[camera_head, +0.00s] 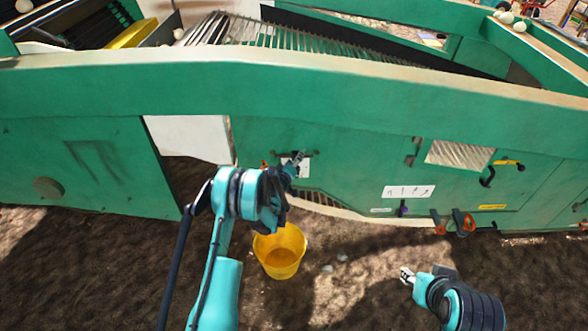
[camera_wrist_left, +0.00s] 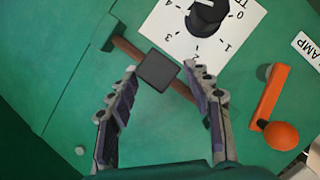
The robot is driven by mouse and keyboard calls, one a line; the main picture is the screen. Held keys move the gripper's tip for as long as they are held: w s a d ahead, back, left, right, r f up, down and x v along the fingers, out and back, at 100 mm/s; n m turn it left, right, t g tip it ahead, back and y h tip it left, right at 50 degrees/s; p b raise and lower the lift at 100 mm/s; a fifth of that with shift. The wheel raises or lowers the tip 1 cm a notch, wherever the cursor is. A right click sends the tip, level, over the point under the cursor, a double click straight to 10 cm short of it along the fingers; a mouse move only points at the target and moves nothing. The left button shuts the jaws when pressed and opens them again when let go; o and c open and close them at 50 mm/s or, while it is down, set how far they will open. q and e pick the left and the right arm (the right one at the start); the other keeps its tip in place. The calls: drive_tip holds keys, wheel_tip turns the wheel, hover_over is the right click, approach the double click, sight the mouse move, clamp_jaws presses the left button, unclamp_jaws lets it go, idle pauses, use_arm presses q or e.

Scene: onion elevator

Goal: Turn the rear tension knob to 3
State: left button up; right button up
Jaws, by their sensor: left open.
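In the left wrist view a round black knob (camera_wrist_left: 207,16) sits on a white dial plate (camera_wrist_left: 186,44) numbered 0 to 4. The knob is cut by the top edge, and I cannot tell which number its pale mark points to. My left gripper (camera_wrist_left: 174,84) is open and empty, its fingers below the plate in this view, apart from the knob. In the head view the left gripper (camera_head: 295,168) is in front of the white plate (camera_head: 302,169) on the green panel and hides the knob. My right gripper (camera_head: 406,275) is low at the right, away from the panel; its jaw opening is unclear.
A dark square block (camera_wrist_left: 157,69) on a brown bar lies between the left fingertips in view. An orange lever (camera_wrist_left: 270,105) with a ball end is to the right. A yellow bucket (camera_head: 281,252) stands on the soil below. Red-handled parts (camera_head: 461,222) are further right.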

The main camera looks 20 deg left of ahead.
use_arm(q)
drive_tip(key=shift+r, duration=0.65)
drive_tip(key=s+d+f+m+g+y+p, duration=0.2)
drive_tip(key=s+f+m+y, duration=0.1)
drive_tip(key=s+f+m, duration=0.35)
drive_tip(key=shift+y, duration=0.4)
drive_tip(key=b+x, duration=0.2)
drive_tip(key=x, duration=0.5)
drive_tip(key=shift+w+f, duration=0.25)
drive_tip(key=shift+f, duration=0.05)
drive_tip(key=shift+c, duration=0.3)
